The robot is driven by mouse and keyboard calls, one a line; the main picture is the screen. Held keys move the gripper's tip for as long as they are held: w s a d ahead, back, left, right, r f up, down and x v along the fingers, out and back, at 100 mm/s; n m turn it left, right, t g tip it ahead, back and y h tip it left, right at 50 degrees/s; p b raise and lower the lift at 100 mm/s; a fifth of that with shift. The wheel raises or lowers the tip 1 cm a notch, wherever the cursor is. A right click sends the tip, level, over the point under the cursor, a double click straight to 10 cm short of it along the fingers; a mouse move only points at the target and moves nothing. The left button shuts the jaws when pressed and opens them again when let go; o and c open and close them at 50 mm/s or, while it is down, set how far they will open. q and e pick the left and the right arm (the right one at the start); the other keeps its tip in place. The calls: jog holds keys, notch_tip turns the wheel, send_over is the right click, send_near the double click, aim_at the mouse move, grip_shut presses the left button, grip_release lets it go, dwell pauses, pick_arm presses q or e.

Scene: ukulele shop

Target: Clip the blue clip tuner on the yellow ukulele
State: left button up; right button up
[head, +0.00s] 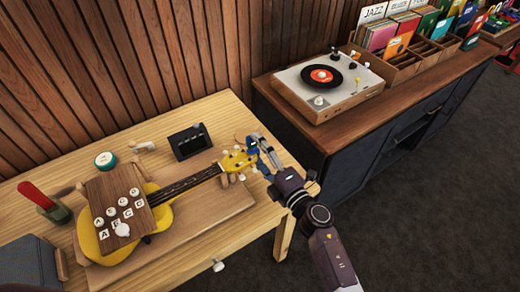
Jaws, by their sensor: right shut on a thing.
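The yellow ukulele (164,219) lies on a light wooden table (222,108), its neck pointing right and its headstock (237,161) near the table's right edge. A brown board with lettered white discs (116,208) covers much of its body. My right gripper (257,149) is at the right end of the headstock, shut on the blue clip tuner (252,145). The tuner is at the headstock's tip; I cannot tell whether its jaws grip it. The gripper's fingers partly hide the tuner. My left gripper is out of view.
A black device (189,141) stands behind the neck, with a teal round tin (105,160) to its left. A red-handled tool (41,197) is at the left. A turntable (329,84) and record crates (401,66) stand on the dark cabinet (385,150) at right.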

dwell(0.4)
jog(key=o, duration=1.2)
jog(key=v, duration=1.2)
